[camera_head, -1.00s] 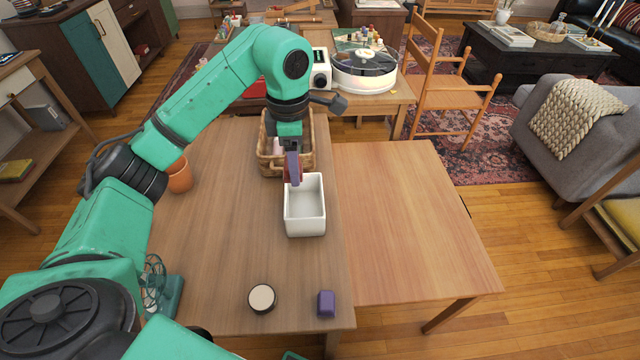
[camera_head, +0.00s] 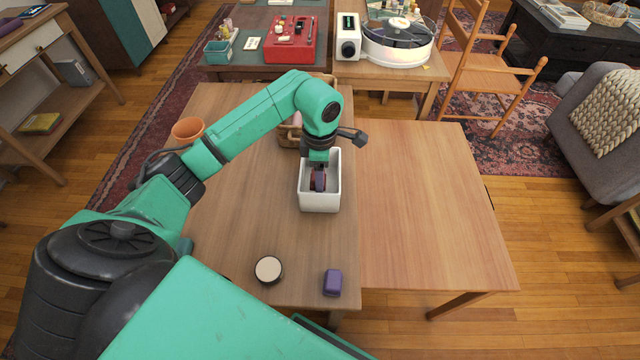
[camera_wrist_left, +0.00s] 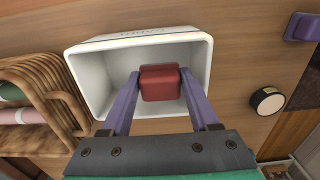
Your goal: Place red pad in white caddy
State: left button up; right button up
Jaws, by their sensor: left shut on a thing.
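The white caddy (camera_head: 321,200) is an open-topped box on the wooden table. It also shows in the left wrist view (camera_wrist_left: 88,75). My left gripper (camera_head: 319,180) points down into the caddy's opening. Its two purple fingers are shut on the red pad (camera_wrist_left: 160,82), one on each side. In the head view the red pad (camera_head: 312,180) is partly hidden by a finger. It is over or inside the caddy; I cannot tell if it touches the floor. My right gripper is not in view.
A wicker basket (camera_wrist_left: 45,90) stands close behind the caddy. A purple block (camera_head: 333,282) and a round, pale-topped container (camera_head: 268,269) are near the table's front edge. A terracotta pot (camera_head: 188,130) stands at the left. The table's right part (camera_head: 430,210) is clear.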

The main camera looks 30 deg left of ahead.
pick_arm(q)
jog(key=shift+f, duration=2.25)
jog(key=o, duration=1)
jog(key=shift+o, duration=0.2)
notch_tip(320, 180, up, 12)
jog(key=shift+r+b, duration=0.15)
jog(key=shift+b, duration=0.3)
